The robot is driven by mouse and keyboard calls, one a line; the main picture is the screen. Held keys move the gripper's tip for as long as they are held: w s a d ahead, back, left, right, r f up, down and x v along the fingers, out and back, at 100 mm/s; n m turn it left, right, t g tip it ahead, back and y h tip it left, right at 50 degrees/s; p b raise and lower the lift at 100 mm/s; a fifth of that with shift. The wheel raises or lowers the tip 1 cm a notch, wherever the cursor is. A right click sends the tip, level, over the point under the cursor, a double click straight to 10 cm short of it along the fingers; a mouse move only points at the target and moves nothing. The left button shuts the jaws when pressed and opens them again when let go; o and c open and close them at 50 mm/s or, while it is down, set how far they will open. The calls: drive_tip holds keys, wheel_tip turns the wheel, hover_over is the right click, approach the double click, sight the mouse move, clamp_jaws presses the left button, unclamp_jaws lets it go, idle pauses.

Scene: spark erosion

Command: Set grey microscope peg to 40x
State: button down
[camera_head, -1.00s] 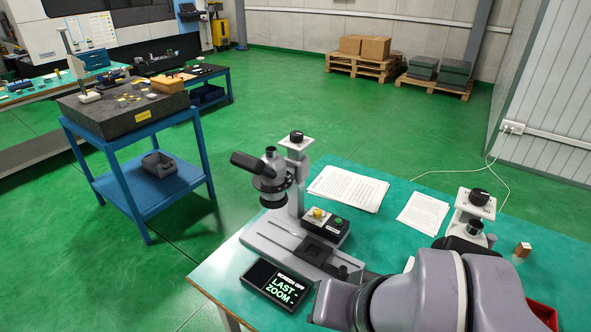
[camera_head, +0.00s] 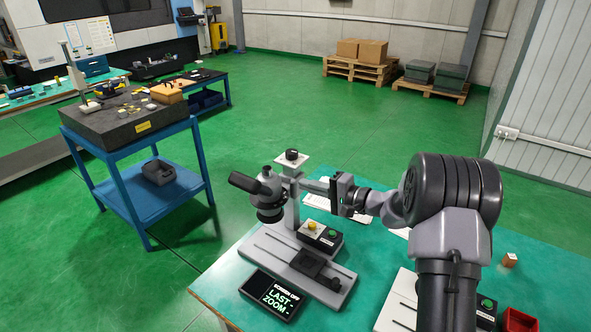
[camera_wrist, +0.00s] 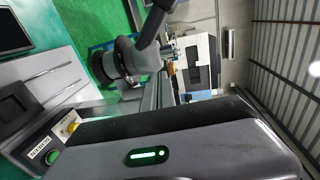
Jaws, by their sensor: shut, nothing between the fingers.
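The grey microscope (camera_head: 268,190) stands on its grey base on the green table in the head view, with a dark eyepiece tilted up to the left and a black knob (camera_head: 292,155) on its column top. Its head also shows in the wrist view (camera_wrist: 128,62). My gripper (camera_head: 312,184) is shut and empty, just right of the microscope's column; I cannot tell whether it touches.
A box with a yellow knob and a green button (camera_head: 320,236) sits on the microscope's base. My arm hides much of a second microscope; its pale base (camera_head: 399,302) shows. A red tray (camera_head: 519,320) and a small wooden block (camera_head: 510,260) lie at the right. Papers lie behind.

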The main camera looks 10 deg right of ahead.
drive_tip(key=w+d+f+m+t+h, duration=0.2)
drive_tip(key=w+d+f+t, duration=0.1)
drive_tip(key=d+f, duration=0.3)
drive_tip(key=shift+w+d+m+t+p, duration=0.3)
drive_tip(key=shift+d+t, duration=0.1)
drive_tip(key=shift+d, duration=0.85)
drive_tip(key=shift+f, duration=0.1)
drive_tip(key=b+x, duration=0.1)
drive_tip(key=x, duration=0.9)
drive_tip(key=shift+f, duration=0.1)
drive_tip(key=s+a, duration=0.2)
drive_tip(key=s, duration=0.1)
drive_tip(key=shift+a, duration=0.25)
drive_tip(key=shift+s+h+b, duration=0.15)
drive_tip(key=shift+h+b, duration=0.15)
drive_tip(key=shift+h, duration=0.1)
drive_tip(key=shift+s+m+t+h, duration=0.3)
drive_tip(key=shift+m, duration=0.1)
